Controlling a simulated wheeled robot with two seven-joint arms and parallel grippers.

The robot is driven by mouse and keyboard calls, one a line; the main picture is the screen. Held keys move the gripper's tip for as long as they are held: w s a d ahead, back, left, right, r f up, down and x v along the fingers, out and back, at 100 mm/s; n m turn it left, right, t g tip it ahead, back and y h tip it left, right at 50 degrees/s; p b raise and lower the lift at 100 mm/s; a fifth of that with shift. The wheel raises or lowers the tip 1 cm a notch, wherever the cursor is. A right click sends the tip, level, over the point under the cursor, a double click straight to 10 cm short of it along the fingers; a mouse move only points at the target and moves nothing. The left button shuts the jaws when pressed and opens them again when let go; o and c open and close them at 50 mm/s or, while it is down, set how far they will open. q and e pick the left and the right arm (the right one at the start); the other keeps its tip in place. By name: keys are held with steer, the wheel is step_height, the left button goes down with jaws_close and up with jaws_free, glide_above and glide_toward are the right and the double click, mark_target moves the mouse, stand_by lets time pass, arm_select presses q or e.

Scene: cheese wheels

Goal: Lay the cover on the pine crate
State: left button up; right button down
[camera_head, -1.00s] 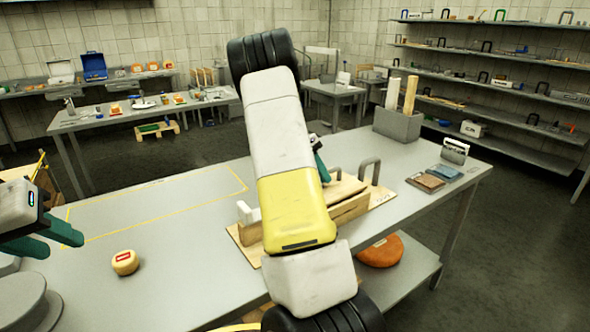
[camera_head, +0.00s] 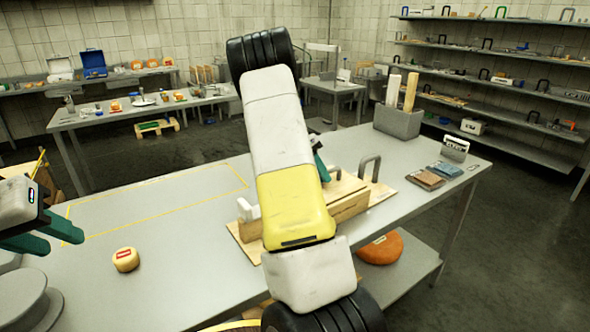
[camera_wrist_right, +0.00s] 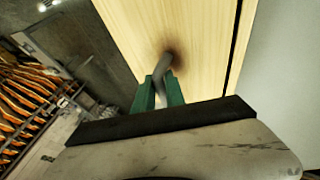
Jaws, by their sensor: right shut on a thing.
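In the right wrist view my right gripper (camera_wrist_right: 158,92) is shut on a grey handle (camera_wrist_right: 163,68) that stands out from a pale wooden panel (camera_wrist_right: 185,30), which looks like the cover. In the head view one teal finger of my right gripper (camera_head: 321,163) shows behind my arm. Beside it are the pine crate's wooden parts (camera_head: 348,208) on the table, largely hidden by my arm. I cannot tell whether the cover touches the crate. My left gripper (camera_head: 65,239) is open and empty at the left, above the table.
A small cheese with a red label (camera_head: 125,259) lies on the table (camera_head: 190,285), near a yellow outlined area. A grey bin (camera_head: 398,122) and some small flat packs (camera_head: 425,179) are at the right. An orange cheese wheel (camera_head: 380,248) lies on the lower shelf.

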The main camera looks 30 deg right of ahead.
steer(key=shift+f, duration=0.3)
steer(key=c, duration=1.3)
jaws_free()
